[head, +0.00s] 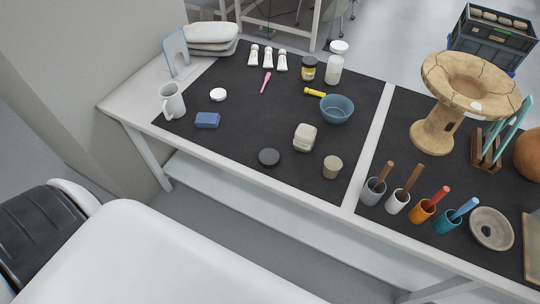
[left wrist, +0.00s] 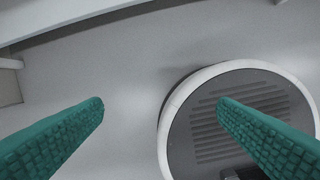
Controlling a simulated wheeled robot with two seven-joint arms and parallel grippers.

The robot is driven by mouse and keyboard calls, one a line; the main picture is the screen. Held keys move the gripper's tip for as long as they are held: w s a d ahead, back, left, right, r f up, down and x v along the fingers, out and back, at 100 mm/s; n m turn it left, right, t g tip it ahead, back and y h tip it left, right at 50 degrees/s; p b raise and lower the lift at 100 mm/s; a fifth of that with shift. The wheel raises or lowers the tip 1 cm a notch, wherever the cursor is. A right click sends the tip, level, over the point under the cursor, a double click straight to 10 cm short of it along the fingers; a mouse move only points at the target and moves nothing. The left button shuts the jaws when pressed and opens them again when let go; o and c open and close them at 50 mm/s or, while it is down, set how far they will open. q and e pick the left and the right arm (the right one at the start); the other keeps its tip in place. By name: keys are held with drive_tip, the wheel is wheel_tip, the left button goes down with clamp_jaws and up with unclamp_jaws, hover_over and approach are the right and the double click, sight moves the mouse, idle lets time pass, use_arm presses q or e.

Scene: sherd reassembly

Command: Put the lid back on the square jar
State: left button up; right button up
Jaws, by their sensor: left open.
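A cream, rounded-square jar (head: 305,138) stands on the dark mat near the middle of the table. I cannot tell whether its top is open. A dark round disc (head: 269,157), which may be a lid, lies left of it near the front edge. A small white round piece (head: 218,95), also lid-like, lies farther left. I cannot tell which of these is the square jar's lid. My left gripper (left wrist: 160,102) shows in the left wrist view with its green fingers wide apart and nothing between them, away from the table objects. My right gripper is in no view.
A tan round pot (head: 332,167) stands close right of the jar, and a blue bowl (head: 337,108) behind it. A blue block (head: 207,120) and a white mug (head: 172,101) are at the left. Cups with tools (head: 398,201) stand front right. The mat between block and jar is mostly clear.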

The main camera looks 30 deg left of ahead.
use_arm(q)
drive_tip(key=w+d+r+m+h, duration=0.1)
drive_tip(key=w+d+r, duration=0.3)
drive_tip(key=r, duration=0.6)
drive_tip(key=w+d+r+m+h, duration=0.1)
drive_tip(key=w+r, duration=0.5)
drive_tip(key=r, duration=0.5)
drive_tip(key=w+d+r+m, duration=0.1)
drive_tip(key=w+d+r, duration=0.2)
drive_tip(key=w+r, duration=0.5)
drive_tip(key=w+a+r+n+g+y, duration=0.1)
drive_tip(key=w+a+r+g+y, duration=0.1)
drive_tip(key=w+a+r, duration=0.7)
drive_tip(key=w+a, duration=0.3)
drive_tip(key=a, duration=0.1)
drive_tip(key=shift+a+r, duration=0.15)
drive_tip(key=shift+a, duration=0.05)
drive_tip(key=shift+w, duration=0.1)
hover_over(269, 158)
drive_tip(key=shift+f+p, duration=0.35)
drive_tip(key=shift+f, duration=3.1)
